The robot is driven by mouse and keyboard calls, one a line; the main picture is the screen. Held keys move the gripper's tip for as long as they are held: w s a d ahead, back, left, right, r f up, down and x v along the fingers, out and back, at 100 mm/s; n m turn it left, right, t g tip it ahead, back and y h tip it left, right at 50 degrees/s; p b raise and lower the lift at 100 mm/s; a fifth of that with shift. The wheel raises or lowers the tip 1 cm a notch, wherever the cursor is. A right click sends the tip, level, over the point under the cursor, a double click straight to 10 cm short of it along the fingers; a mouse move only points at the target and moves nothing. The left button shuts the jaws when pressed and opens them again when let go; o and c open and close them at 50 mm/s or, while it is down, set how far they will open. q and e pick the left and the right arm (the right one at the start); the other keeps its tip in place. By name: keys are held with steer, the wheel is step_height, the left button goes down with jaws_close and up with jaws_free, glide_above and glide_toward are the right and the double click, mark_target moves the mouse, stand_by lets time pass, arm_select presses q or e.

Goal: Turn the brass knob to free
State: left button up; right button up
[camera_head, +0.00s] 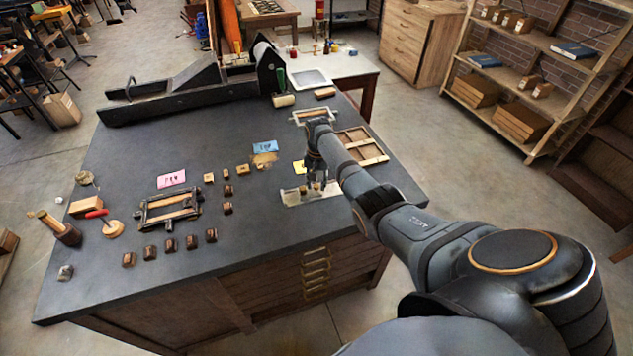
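My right arm reaches in from the right, and its gripper (318,177) points down at the right part of the dark table (250,225). Just below its fingers is a pale plate (291,197) with small brass-coloured knobs (303,190) standing on it. The fingertips are at or very near the right-hand knob; I cannot tell whether they touch it. The fingers are small and dark, so their opening is unclear. Any marking for "free" is too small to read. My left gripper is not in view.
A yellow card (299,167), a blue card (265,147) and a wooden tray (361,146) lie near the gripper. A black-framed press (170,207), a pink card (171,180) and several dark blocks (192,242) are further left. Bare tabletop lies between the blocks and plate.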

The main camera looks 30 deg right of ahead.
jaws_close()
stand_by(0.4)
steer(key=n+p, duration=0.1)
steer(key=n, duration=0.2)
steer(key=shift+r, duration=0.1)
steer(key=n, duration=0.9)
steer(key=shift+w, duration=0.1)
steer(key=n, duration=0.5)
steer(key=shift+n, duration=0.4)
